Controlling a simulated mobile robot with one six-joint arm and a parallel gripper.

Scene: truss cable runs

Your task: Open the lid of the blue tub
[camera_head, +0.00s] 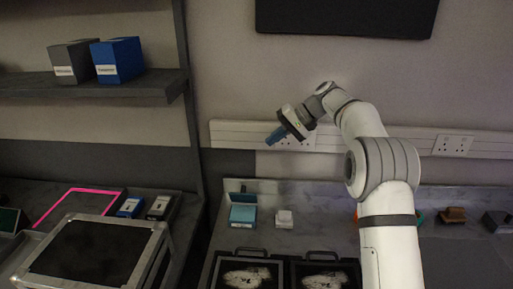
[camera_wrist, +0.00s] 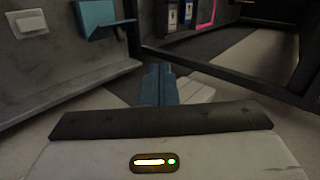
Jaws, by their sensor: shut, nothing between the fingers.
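The light blue tub (camera_head: 242,214) stands on the grey counter by the wall, left of a small white block. A darker blue panel (camera_head: 242,197) shows along its wall side; I cannot tell for sure whether this is the lid standing up. The tub also shows at the top of the wrist view (camera_wrist: 95,13), cut off by the frame edge. My gripper (camera_head: 272,139) has blue fingers and is up in the air, in front of the wall socket strip, above and apart from the tub. In the wrist view its fingers (camera_wrist: 157,80) are together, with nothing between them.
The small white block (camera_head: 284,218) stands close right of the tub. Two black trays (camera_head: 284,256) lie in front. A framed dark panel (camera_head: 88,252) and a pink outline (camera_head: 72,204) are at left. A shelf (camera_head: 95,86) holds a grey and a blue box.

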